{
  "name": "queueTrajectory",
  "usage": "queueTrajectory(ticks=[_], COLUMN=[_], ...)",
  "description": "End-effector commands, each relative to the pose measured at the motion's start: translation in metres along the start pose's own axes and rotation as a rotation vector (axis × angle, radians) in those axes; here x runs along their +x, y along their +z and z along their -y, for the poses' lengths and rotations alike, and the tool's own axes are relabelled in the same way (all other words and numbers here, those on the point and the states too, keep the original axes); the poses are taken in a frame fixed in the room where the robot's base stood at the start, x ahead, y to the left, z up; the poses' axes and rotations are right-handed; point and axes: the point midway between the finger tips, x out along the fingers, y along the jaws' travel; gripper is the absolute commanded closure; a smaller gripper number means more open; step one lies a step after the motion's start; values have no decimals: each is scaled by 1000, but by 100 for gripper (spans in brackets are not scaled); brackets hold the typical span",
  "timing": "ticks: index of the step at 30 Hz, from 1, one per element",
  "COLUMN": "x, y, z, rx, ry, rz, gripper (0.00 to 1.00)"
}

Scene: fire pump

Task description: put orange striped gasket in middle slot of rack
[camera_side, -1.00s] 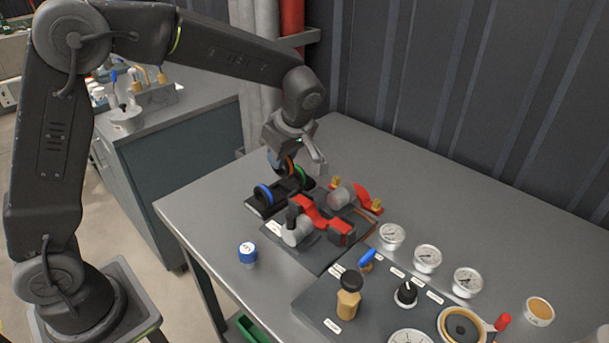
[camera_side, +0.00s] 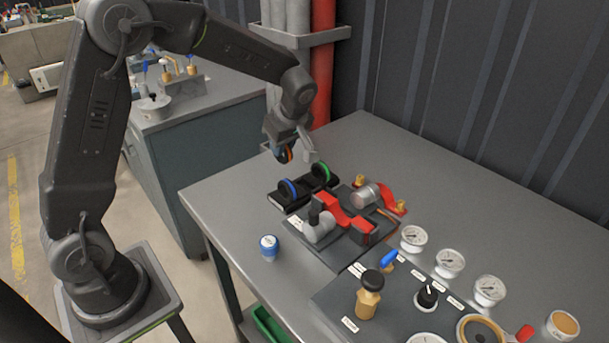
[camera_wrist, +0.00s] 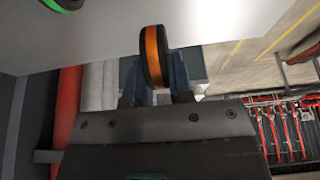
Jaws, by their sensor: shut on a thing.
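My gripper (camera_side: 288,156) is shut on the orange striped gasket (camera_wrist: 155,56), a black ring with an orange band. In the wrist view the gasket stands upright between my two fingers; in the side view the gasket (camera_side: 285,155) is partly hidden by them. My gripper holds it in the air, above and behind the rack. The black rack (camera_side: 281,201) lies on the table. A blue striped gasket (camera_side: 288,188) stands in its left part and a green striped gasket (camera_side: 321,172) in its right part. No gasket shows between them.
A pump with red parts (camera_side: 345,221) stands just in front of the rack. A blue-capped jar (camera_side: 269,248) is at the table's left front. A panel with gauges (camera_side: 413,237) and knobs fills the right front. The grey table (camera_side: 440,190) is clear at the back right.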

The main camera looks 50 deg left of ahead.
Motion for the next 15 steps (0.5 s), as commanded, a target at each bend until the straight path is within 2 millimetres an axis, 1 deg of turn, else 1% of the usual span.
queueTrajectory(ticks=[1, 3, 6, 9, 13, 15], x=[4, 7, 10, 12, 15, 21], y=[13, 27, 42, 52, 56, 58], z=[-6, -14, -22, -28, -29, -29], rx=[6, 5, 2, 1, -1, -1], ry=[-2, -2, -1, 0, -2, -2], rz=[0, 0, 0, 0, 0, 0], gripper=[100, 100, 100, 100, 100, 100])
